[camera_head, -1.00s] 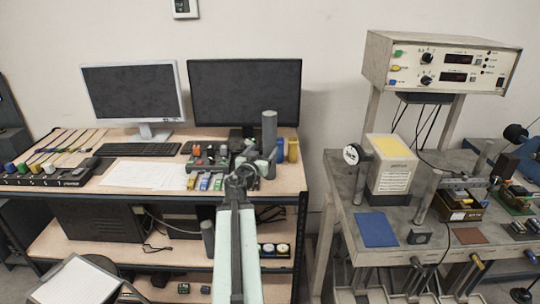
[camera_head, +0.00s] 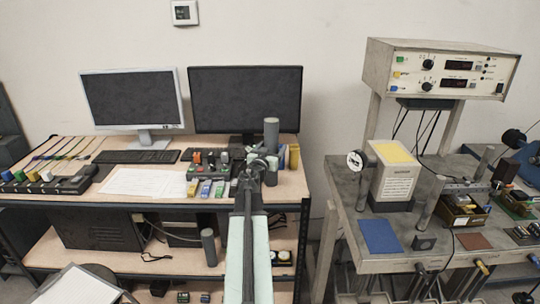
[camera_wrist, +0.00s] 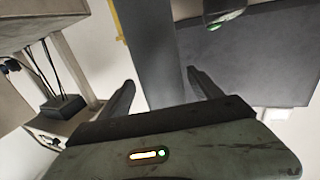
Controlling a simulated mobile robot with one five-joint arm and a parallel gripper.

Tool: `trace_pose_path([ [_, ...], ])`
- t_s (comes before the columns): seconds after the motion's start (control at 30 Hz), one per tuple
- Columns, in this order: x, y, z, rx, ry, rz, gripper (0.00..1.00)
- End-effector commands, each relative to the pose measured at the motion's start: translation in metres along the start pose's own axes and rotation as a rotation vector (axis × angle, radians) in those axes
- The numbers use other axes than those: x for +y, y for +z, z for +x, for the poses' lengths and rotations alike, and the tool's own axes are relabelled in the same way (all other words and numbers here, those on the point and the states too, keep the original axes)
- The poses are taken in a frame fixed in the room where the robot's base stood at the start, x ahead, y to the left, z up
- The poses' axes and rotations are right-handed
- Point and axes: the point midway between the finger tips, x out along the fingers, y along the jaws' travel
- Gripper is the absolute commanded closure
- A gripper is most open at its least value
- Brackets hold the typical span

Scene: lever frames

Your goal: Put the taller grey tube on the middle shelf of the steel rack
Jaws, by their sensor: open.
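The taller grey tube (camera_head: 271,136) stands upright on the top of the dark-framed rack (camera_head: 306,205) with wooden boards, in front of the right monitor. My gripper (camera_head: 264,166) is at its lower part. In the wrist view, my open gripper (camera_wrist: 160,80) has one finger on each side of the grey tube (camera_wrist: 154,45), with gaps showing. The tube's lower part is partly hidden by my gripper in the head view. A shorter grey tube (camera_head: 208,246) stands upright on the middle shelf (camera_head: 180,258), left of my arm.
Blue and yellow pieces (camera_head: 293,157) stand close to the right of the taller tube. Several small coloured blocks (camera_head: 205,188) lie to its left. A dark case (camera_head: 100,228) fills the left of the middle shelf. A grey bench (camera_head: 340,205) stands to the right.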

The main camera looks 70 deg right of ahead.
Motion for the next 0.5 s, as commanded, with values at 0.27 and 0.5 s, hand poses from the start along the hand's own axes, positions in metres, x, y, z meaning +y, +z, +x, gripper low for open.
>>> trace_pose_path([
  [0.27,-0.0048,-0.0001,0.0022,0.0,-0.007,0.0,0.4],
  [0.5,-0.0048,-0.0001,0.0021,0.0,-0.007,0.0,1.0],
])
